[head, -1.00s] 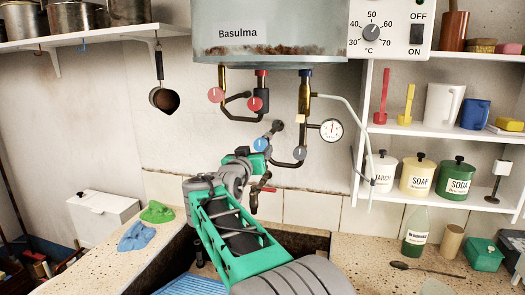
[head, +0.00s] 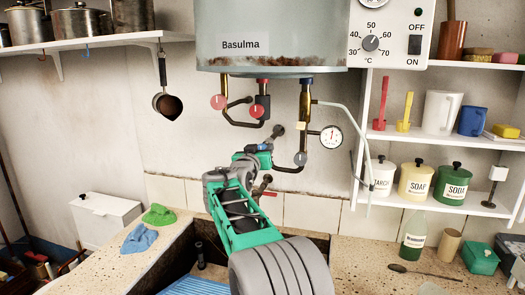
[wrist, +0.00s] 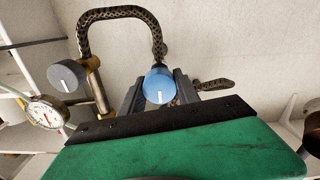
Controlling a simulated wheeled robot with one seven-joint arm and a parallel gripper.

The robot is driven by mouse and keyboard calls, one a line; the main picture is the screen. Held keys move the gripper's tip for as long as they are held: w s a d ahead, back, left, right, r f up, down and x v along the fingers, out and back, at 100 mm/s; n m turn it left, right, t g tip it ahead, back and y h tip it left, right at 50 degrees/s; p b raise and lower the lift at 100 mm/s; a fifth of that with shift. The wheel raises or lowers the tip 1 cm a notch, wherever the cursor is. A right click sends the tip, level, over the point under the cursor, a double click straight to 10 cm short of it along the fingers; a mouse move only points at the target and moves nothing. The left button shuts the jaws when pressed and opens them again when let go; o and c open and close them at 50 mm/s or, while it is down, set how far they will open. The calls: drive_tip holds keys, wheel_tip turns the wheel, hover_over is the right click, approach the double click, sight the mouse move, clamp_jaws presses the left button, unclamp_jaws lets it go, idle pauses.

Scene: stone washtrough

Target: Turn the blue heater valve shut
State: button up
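The blue heater valve (wrist: 159,86) is a round knob with a white mark pointing down in the wrist view. In the head view my gripper (head: 263,150) is up at the pipes below the boiler (head: 275,45).
Two red valves (head: 218,102) (head: 257,111) hang to the left. A grey valve (head: 300,158), also in the wrist view (wrist: 68,75), and a pressure gauge (head: 331,137) are to the right. A dark pipe (wrist: 118,14) loops beside the knob.

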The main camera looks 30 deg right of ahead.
clamp_jaws()
drive_tip(key=shift+f+b, duration=0.15)
drive_tip(key=shift+b, duration=0.3)
drive_tip(key=m+b, duration=0.1)
drive_tip(key=b, duration=0.1)
drive_tip(key=m+b, duration=0.1)
drive_tip(key=b, duration=0.1)
drive_tip(key=shift+d+f+m, duration=0.1)
drive_tip(key=shift+f+m, duration=0.15)
drive_tip(key=shift+m, duration=0.15)
drive_tip(key=m+b, duration=0.3)
drive_tip(key=b, duration=0.1)
drive_tip(key=m+b, duration=0.2)
drive_tip(key=m, duration=0.1)
drive_tip(key=m+b, duration=0.3)
drive_tip(key=shift+r+m, duration=0.2)
drive_tip(key=shift+m, duration=0.2)
drive_tip(key=m+b, duration=0.1)
drive_tip(key=m, duration=0.1)
drive_tip(key=m+b, duration=0.1)
drive_tip(key=shift+r+m, duration=0.2)
drive_tip(key=shift+m, duration=0.2)
drive_tip(key=shift+r+m, duration=0.1)
drive_tip(key=shift+m, duration=0.7)
drive_tip(key=shift+r, duration=0.15)
